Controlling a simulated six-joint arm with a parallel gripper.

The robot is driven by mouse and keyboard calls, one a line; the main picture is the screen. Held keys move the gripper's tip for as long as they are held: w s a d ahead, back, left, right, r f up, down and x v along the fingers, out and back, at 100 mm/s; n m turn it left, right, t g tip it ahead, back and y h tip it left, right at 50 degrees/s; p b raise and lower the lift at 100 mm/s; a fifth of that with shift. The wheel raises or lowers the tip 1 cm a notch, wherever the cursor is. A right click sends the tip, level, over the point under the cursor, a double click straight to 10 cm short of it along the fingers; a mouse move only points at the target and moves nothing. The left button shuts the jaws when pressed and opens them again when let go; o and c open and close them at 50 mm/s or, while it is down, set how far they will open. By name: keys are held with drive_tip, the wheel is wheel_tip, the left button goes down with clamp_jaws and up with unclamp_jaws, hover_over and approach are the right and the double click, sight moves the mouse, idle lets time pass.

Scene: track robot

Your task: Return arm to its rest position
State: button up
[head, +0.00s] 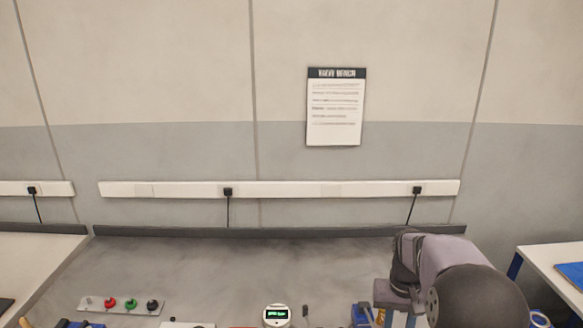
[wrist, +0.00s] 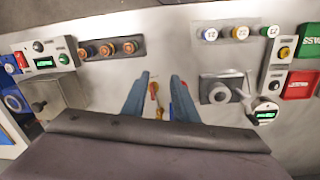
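My gripper (wrist: 160,80) shows in the wrist view as two blue-grey fingers, spread apart with a clear gap and nothing held between them. They hang over a grey bench surface. Between and beyond the fingers are small orange and red-handled items (wrist: 154,91) on the bench, which I cannot identify. In the head view my arm is folded at the lower right, over the right part of the grey bench (head: 230,265). The bottom edge cuts it off, and I cannot make out the fingertips there.
A panel with red, green and black knobs (head: 122,305) and a round green-display gauge (head: 276,316) stand at the bench's front. The wrist view shows an orange-knob strip (wrist: 107,48), a grey clamp-like device (wrist: 214,92), and green and red boxes (wrist: 301,85). The bench's back is clear.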

drive_tip(key=s+a+f+n, duration=0.1)
drive_tip(key=s+a, duration=0.2)
drive_tip(key=s, duration=0.3)
drive_tip(key=s+a+f+n+b, duration=0.1)
drive_tip(key=s+a+f, duration=0.1)
drive_tip(key=s+a, duration=0.2)
drive_tip(key=s+a+f+b, duration=0.1)
drive_tip(key=s+a, duration=0.2)
drive_tip(key=s, duration=0.6)
drive_tip(key=shift+s+a+f+n+y, duration=0.35)
drive_tip(key=shift+s+n+y, duration=0.05)
drive_tip(key=shift+c, duration=0.7)
